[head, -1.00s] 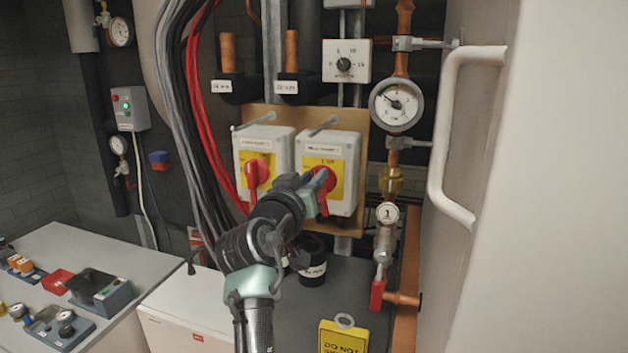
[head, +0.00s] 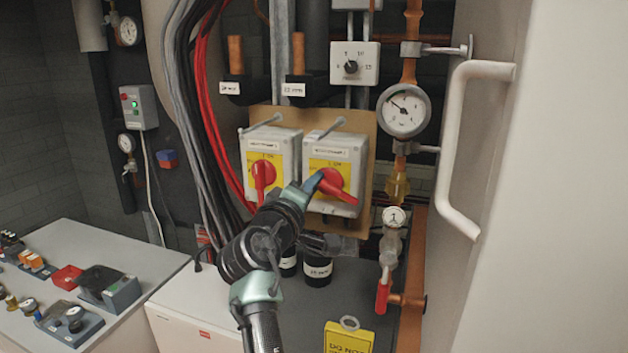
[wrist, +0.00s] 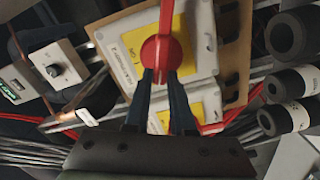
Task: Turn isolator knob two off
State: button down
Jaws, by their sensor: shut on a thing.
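Two grey-white isolator boxes with yellow plates hang side by side on a tan board. The left isolator's red knob (head: 263,178) points almost straight down. The right isolator's red knob (head: 338,188) is tilted, its visible end pointing to the lower right. The box labels are too small to read. My gripper (head: 313,184) is at the upper left side of the right knob, shut on it. In the wrist view my gripper's dark fingers (wrist: 161,74) sit on either side of the red knob (wrist: 161,52); the gripped part is partly hidden between them.
Black, grey and red cables (head: 205,120) hang left of the boxes. A pressure gauge (head: 404,110) and copper pipe with a red-handled valve (head: 383,290) stand to the right, beside a white door handle (head: 455,150). A grey bench (head: 150,265) is at lower left.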

jog(key=shift+f+n+p, duration=0.2)
jog(key=shift+n+p, duration=0.2)
jog(key=shift+n, duration=0.75)
jog(key=shift+f+n+p, duration=0.15)
jog(key=shift+n+p, duration=0.2)
jog(key=shift+n, duration=0.8)
jog(key=c, duration=0.8)
grip_release()
jog(key=shift+a, duration=0.1)
jog(key=shift+o, duration=0.2)
jog(key=b+v, duration=0.4)
jog(key=v, duration=0.9)
jog(key=shift+b, duration=0.35)
